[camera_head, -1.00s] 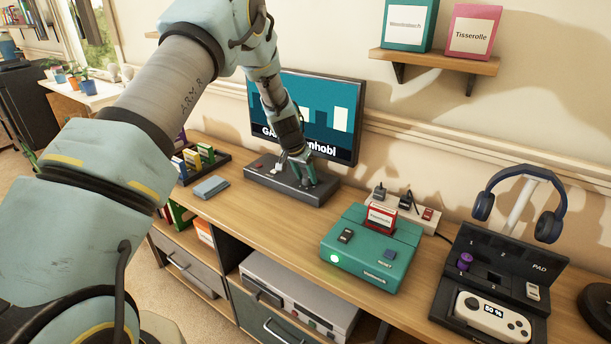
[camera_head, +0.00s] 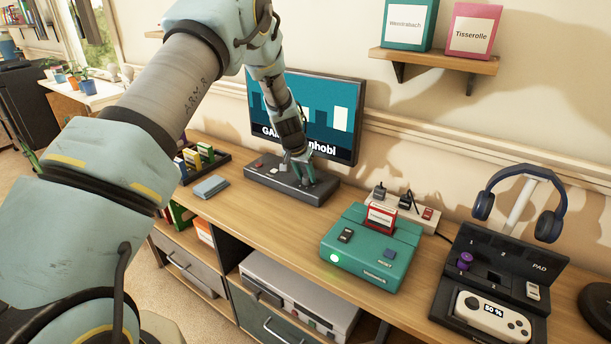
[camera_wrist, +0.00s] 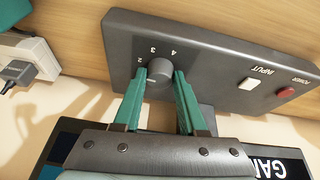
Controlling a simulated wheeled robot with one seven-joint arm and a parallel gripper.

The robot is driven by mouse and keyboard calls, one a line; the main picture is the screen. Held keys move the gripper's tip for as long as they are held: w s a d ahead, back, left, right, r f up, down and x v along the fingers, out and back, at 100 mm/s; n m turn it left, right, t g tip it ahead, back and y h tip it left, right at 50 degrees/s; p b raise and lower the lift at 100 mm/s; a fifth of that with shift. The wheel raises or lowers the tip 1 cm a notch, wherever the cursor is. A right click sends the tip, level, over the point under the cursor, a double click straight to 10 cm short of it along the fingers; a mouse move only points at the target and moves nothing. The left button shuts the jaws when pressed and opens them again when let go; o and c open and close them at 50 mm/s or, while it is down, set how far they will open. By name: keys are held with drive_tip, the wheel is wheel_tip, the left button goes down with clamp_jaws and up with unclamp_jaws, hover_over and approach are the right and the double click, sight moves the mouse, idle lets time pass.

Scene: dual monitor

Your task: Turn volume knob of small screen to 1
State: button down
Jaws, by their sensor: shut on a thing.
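The small screen (camera_head: 343,118) stands at the back of the desk, with my arm in front of part of it. Its dark control base (camera_head: 257,177) carries the round grey volume knob (camera_wrist: 159,78), seen in the wrist view. The numbers 2, 3 and 4 show around the knob; the 1 and any pointer mark cannot be made out. My gripper (camera_wrist: 160,76) has its green fingers shut on the knob, one on each side. In the head view my gripper (camera_head: 304,173) reaches down onto the base and hides the knob.
A white INPUT button (camera_wrist: 249,84) and a red POWER button (camera_wrist: 286,91) sit beside the knob on the base. A teal console (camera_head: 370,248) stands to the right, near a power strip (camera_head: 427,214). A grey-blue flat item (camera_head: 211,187) lies to the left.

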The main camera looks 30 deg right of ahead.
drive_tip(key=n, duration=0.2)
drive_tip(key=n+t+y, duration=0.1)
drive_tip(key=n, duration=0.1)
drive_tip(key=shift+s+d+p, duration=0.2)
drive_tip(key=shift+p, duration=0.2)
drive_tip(key=n, duration=0.2)
drive_tip(key=n+t+y+p, duration=0.1)
drive_tip(key=n, duration=0.1)
drive_tip(key=shift+n+y, duration=0.3)
drive_tip(key=shift+c, duration=2.3)
unclamp_jaws()
drive_tip(key=b+v, duration=0.2)
drive_tip(key=v, duration=0.8)
drive_tip(key=shift+s+r+b, duration=0.2)
drive_tip(key=shift+r+b, duration=0.15)
drive_tip(key=shift+b, duration=0.05)
